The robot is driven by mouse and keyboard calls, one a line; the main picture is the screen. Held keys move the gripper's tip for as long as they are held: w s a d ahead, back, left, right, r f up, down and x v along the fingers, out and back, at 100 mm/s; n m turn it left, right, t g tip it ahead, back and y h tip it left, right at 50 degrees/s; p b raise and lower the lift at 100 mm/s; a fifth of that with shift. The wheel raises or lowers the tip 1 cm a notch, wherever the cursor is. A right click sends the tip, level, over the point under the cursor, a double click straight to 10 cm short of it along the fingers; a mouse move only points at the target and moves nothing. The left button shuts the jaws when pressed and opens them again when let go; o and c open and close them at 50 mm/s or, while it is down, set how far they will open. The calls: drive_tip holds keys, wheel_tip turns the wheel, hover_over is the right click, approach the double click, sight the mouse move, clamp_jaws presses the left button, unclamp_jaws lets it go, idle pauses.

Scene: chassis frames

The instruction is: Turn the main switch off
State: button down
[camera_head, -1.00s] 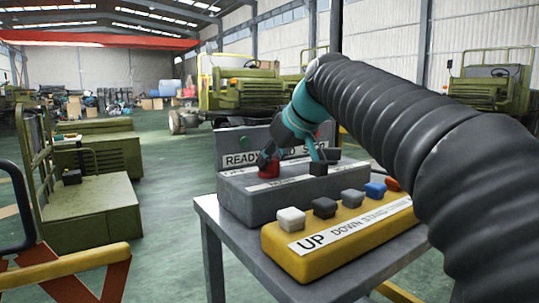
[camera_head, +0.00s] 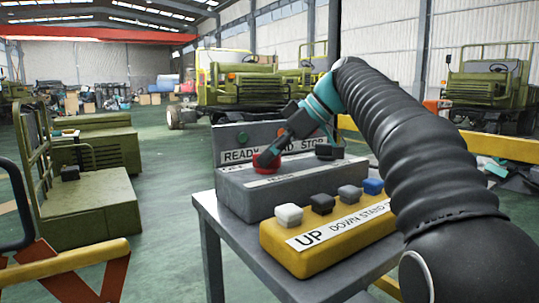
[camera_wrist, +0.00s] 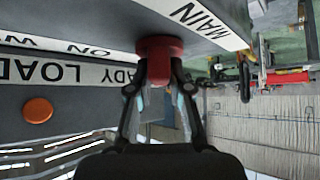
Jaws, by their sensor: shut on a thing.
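The main switch is a red knob (camera_head: 264,166) at the left end of the grey control box (camera_head: 240,196). It also shows in the wrist view (camera_wrist: 160,45), beside a MAIN label (camera_wrist: 198,20). My gripper (camera_head: 269,157) comes down at a slant from the upper right onto the knob. In the wrist view its two fingers (camera_wrist: 160,76) are closed on either side of the knob, touching it. The knob's turned angle cannot be read. A black switch (camera_head: 329,151) stands at the right end of the same box, apart from my gripper.
A yellow button box (camera_head: 285,259) with several coloured buttons stands in front on the grey table (camera_head: 232,233). An upright panel (camera_head: 226,135) labelled READY, LOAD and STOP stands behind the grey box. A yellow rail (camera_head: 75,263) is at lower left. Green floor lies left of the table.

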idle(0.3)
drive_tip(key=c, duration=1.1)
unclamp_jaws()
drive_tip(key=v, duration=0.7)
drive_tip(key=shift+w+d, duration=0.1)
drive_tip(key=shift+d, duration=0.1)
drive_tip(key=shift+r, duration=0.15)
